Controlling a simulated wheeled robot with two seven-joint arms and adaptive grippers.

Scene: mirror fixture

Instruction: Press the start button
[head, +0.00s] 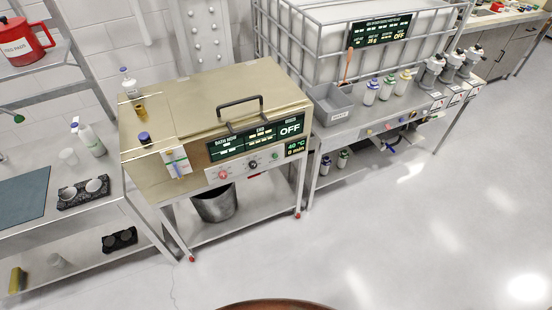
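A brass-coloured bath machine (160,110) with a lid and black handle stands at the centre left. Its dark display (255,138) reads OFF, with 40 °C and 0 min beside it. The labels are too small to read, so I cannot tell which is the start button. Neither of my grippers is in view.
Right of it, a bench holds a caged white tank (335,35), a grey bin (331,104), several bottles and its own front controls; its display (380,31) also reads OFF. A metal bucket (215,204) sits under the machine. The floor (400,230) in front is clear.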

